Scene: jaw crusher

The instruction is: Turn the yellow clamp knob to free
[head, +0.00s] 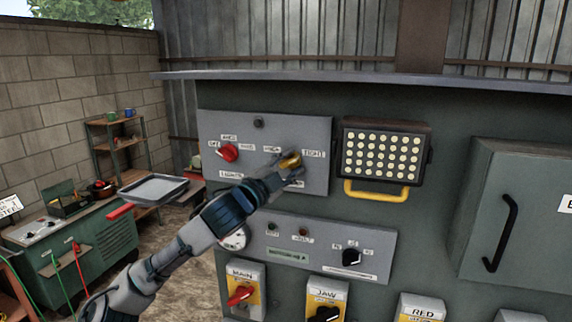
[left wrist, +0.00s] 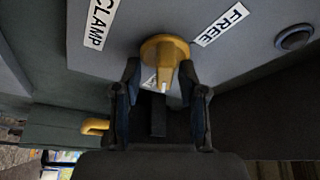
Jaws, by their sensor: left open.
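The yellow clamp knob (head: 290,160) is on the upper grey panel in the head view, partly covered by my left gripper (head: 286,173). In the left wrist view the yellow knob (left wrist: 165,55) sits between a CLAMP label (left wrist: 101,23) and a FREE label (left wrist: 221,25). Its grip bar carries a white mark near the end facing my gripper. My left gripper (left wrist: 160,92) is open, with one finger on each side of the knob's bar. I cannot tell whether the fingers touch it. My right gripper is not in view.
A red knob (head: 228,152) is on the same panel to the left. A lamp with a yellow handle (head: 376,192) is to the right. A lower panel with a black knob (head: 351,257) and several yellow-plated switches are below. A door with a black handle (head: 502,232) is at right.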

